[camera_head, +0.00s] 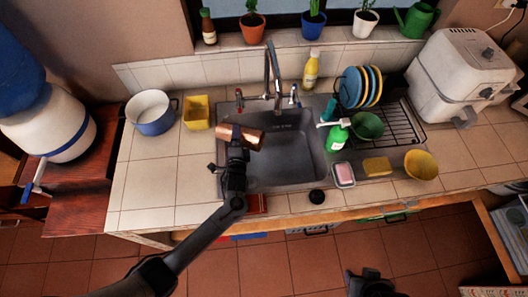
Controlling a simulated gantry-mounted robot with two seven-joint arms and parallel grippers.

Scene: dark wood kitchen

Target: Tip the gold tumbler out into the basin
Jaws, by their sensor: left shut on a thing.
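The gold tumbler (252,137), a coppery cup, lies on its side in the air over the left part of the basin (295,166). Its long axis runs roughly left to right, slightly lower at the right end. My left gripper (236,136) is shut around its middle, with the arm reaching up from the bottom left. The tumbler's inside and any contents are not clear to see. The basin is a grey metal sink set in the tiled counter. Part of my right gripper (368,282) shows at the bottom edge, away from the counter; its fingers cannot be made out.
A tap (272,75) stands behind the basin. A green soap bottle (337,136), a pink soap dish (344,174) and a dish rack (400,125) are to the right. A yellow container (197,112) and a white-blue pot (151,112) stand left. The front-left counter is clear.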

